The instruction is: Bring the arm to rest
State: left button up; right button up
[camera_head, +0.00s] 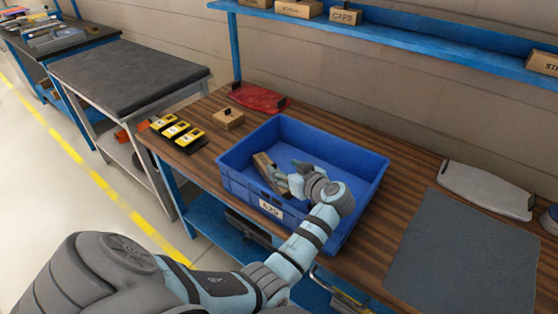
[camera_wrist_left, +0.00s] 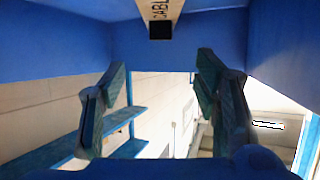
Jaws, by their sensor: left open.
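My left arm (camera_head: 225,283) reaches from the lower left over the front wall of the blue bin (camera_head: 360,163). My left gripper (camera_head: 283,174) is inside the bin, near its left side. A small cardboard box (camera_head: 263,161) lies in the bin, just beyond the gripper. In the left wrist view, the two fingers of the gripper (camera_wrist_left: 161,68) stand apart with nothing between them. The box (camera_wrist_left: 159,10) shows at the top edge there, with part of a printed label. Whether a finger touches the box, I cannot tell. My right gripper is not in view.
The bin stands on a wooden workbench (camera_head: 405,190). To its left are several yellow-black items (camera_head: 177,132), a small box (camera_head: 228,119) and a red object (camera_head: 257,97). A grey mat (camera_head: 463,257) and a grey case (camera_head: 486,190) lie right. A blue shelf (camera_head: 400,34) hangs above.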

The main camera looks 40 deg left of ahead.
pick_arm(q)
jog(key=v, duration=0.4)
jog(key=shift+r, duration=0.1)
